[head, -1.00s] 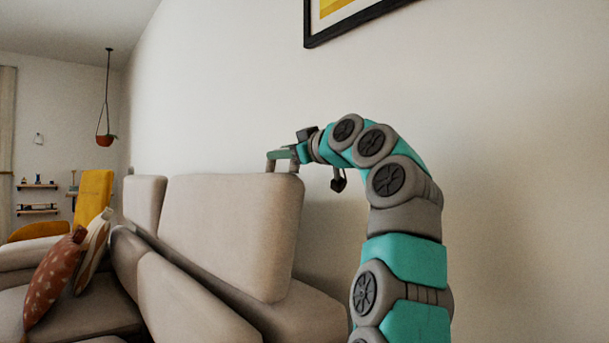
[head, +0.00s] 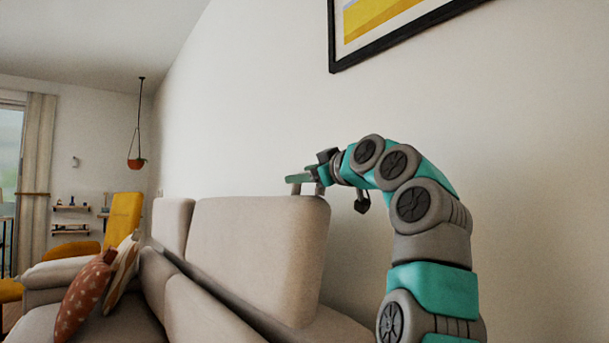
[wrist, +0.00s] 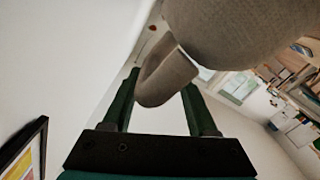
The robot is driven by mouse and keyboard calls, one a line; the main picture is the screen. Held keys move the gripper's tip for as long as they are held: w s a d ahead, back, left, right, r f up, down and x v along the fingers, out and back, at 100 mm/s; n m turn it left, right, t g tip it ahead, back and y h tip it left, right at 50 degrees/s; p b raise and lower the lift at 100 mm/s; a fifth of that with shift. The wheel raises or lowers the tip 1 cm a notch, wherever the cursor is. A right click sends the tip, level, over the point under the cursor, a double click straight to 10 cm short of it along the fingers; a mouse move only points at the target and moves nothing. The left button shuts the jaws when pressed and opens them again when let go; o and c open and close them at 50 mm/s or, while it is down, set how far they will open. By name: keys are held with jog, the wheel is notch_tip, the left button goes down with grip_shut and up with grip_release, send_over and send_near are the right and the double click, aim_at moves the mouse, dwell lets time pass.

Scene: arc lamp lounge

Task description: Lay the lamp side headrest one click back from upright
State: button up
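The near sofa headrest (head: 255,245) stands upright, broad and beige, in the middle of the head view. A second headrest (head: 173,222) stands behind it to the left. No lamp shows, so I cannot tell which headrest is lamp side.
A wall runs along the right behind the sofa, with a framed picture (head: 385,25) above my arm. Cushions (head: 85,297) lie on the seat at left. A yellow chair (head: 123,218) and a hanging planter (head: 137,162) are farther back. The air above the headrests is clear.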

jog(key=b+v, duration=0.2)
jog(key=v, duration=0.3)
jog(key=shift+s+d, duration=0.15)
jog(key=shift+s, duration=0.1)
jog(key=shift+s+d+r, duration=0.1)
jog(key=shift+s+d, duration=0.3)
jog(key=shift+s, duration=0.15)
jog(key=shift+s+d, duration=0.2)
jog(key=shift+s, duration=0.1)
send_near(325, 192)
jog(key=shift+s+d+r, duration=1.35)
jog(key=shift+s+r, duration=0.25)
jog(key=shift+r, duration=0.5)
jog(key=shift+s, duration=0.1)
